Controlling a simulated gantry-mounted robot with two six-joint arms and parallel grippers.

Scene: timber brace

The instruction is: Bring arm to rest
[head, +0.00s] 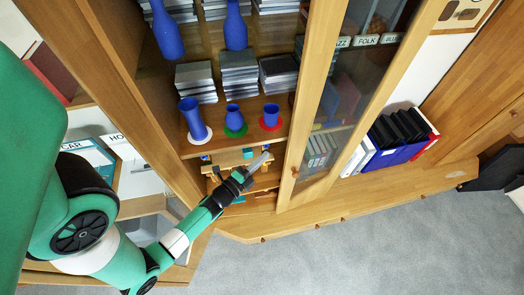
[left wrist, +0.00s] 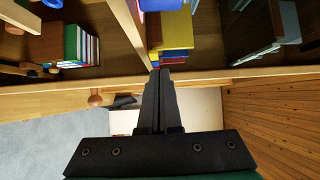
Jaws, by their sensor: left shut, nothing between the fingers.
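My left arm comes in from the left in the head view, and its gripper (head: 258,160) is in front of the wooden cabinet's lower shelf opening. In the left wrist view the two dark fingers (left wrist: 160,75) lie together, shut and empty. Beyond their tips is a stack of yellow, blue and red items (left wrist: 172,35) on a shelf; I cannot tell whether the tips touch anything. My right gripper is not in either view.
Blue vases (head: 192,115) stand on coloured discs on the shelf above the gripper, with stacks of grey cases (head: 240,72) behind. A glass-paned wooden door (head: 340,85) is beside the gripper on the right. Grey carpet (head: 360,250) below is mostly clear.

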